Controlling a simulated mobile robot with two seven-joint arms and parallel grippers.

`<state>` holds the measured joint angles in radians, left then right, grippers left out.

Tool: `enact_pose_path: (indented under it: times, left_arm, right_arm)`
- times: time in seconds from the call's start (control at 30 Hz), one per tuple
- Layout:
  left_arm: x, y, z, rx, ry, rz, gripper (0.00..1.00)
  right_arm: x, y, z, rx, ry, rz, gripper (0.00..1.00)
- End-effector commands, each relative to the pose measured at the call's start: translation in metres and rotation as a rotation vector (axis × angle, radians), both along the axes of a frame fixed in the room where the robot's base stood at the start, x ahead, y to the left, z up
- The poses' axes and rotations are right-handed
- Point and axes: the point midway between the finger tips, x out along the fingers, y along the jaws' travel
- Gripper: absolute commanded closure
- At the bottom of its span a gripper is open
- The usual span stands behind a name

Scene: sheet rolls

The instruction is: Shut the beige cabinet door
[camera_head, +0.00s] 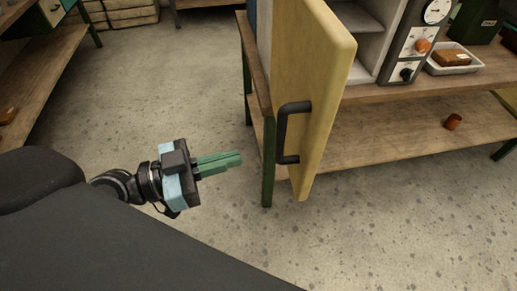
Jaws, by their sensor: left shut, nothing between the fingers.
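The beige cabinet door (312,85) stands wide open, jutting out past the front edge of the bench. Its dark handle (283,132) is on the face turned left. The cabinet (372,32) behind it shows pale shelves inside; the door hides part of it. My left gripper (240,158) has green fingers and is shut and empty. It is left of the door and apart from it, a short way from the handle in the picture. My right gripper is not in view.
The wooden bench (425,86) carries the cabinet, a panel with a gauge and knobs (410,45), and a white tray (455,60) holding a brown block. An orange cup (453,121) is on the lower shelf.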

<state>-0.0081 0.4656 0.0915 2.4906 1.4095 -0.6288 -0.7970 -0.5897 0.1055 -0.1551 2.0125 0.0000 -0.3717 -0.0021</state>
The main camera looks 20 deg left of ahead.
Motion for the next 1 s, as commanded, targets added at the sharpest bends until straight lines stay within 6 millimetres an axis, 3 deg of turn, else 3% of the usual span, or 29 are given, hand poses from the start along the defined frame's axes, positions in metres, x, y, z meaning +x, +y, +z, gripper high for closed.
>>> enact_pose_path:
  times: [0.1, 0.3, 1.0]
  left_arm:
    - [0.016, -0.017, 0.008, -0.007, -0.009, 0.001, 1.00]
    - [0.033, -0.035, 0.005, -0.004, -0.004, 0.001, 1.00]
    - [0.043, -0.049, 0.000, -0.002, 0.001, -0.004, 1.00]
  right_arm:
    - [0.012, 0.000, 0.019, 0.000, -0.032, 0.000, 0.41]
    - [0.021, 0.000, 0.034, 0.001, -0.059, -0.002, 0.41]
    - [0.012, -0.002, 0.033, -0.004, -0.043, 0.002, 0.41]
